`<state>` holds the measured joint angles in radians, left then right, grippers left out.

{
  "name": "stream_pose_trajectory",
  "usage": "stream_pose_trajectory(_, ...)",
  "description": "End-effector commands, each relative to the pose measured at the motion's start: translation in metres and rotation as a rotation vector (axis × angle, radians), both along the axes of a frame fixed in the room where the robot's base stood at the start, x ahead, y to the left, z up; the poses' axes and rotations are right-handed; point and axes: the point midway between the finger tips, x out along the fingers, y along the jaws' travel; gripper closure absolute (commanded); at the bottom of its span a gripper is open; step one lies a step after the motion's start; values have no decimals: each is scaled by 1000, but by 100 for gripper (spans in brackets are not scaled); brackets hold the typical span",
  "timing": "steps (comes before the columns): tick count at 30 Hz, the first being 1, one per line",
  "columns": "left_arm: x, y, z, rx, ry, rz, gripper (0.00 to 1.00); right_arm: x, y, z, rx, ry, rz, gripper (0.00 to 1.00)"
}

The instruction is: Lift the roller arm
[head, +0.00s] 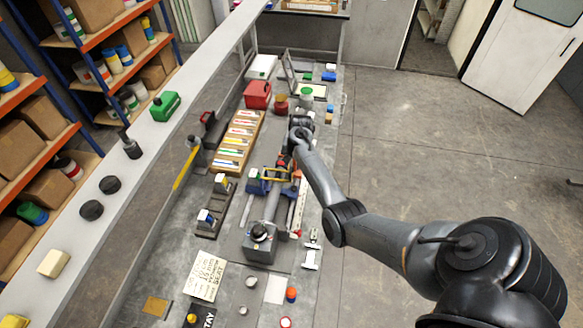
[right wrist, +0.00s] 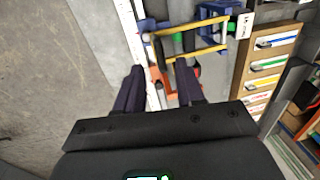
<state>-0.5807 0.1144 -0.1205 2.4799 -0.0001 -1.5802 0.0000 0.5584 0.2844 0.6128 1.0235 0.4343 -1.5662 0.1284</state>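A small fixture stands on the grey bench, with a yellow bar frame (head: 275,175) and blue blocks (head: 256,186). The yellow frame also shows ahead of the fingers in the right wrist view (right wrist: 190,38). A grey cylinder on a grey base (head: 260,244) lies nearer in the head view. I cannot tell for sure which part is the roller arm. My right gripper (head: 288,160) is low over the fixture's far right end. In the right wrist view its two dark fingers (right wrist: 160,70) stand apart, with an orange-red part (right wrist: 161,84) showing between or beneath them. My left gripper is not in view.
A wooden tray of coloured strips (head: 236,142) and a red box (head: 257,94) stand beyond the fixture. A paper sign (head: 207,276) and small jars lie nearer. A long ledge (head: 130,150) bounds the bench's left. Open floor (head: 400,150) lies to the right.

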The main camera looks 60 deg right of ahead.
Motion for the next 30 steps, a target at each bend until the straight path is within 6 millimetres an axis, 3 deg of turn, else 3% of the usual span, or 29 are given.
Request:
stream_pose_trajectory(9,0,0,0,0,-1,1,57,4,2,-32,1,-1,0,62)
stream_pose_trajectory(20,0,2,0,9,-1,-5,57,5,2,-36,0,-1,1,62)
stream_pose_trajectory(28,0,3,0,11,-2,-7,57,5,2,-36,0,-1,1,100)
stream_pose_trajectory(30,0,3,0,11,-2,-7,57,5,2,-36,0,-1,1,100)
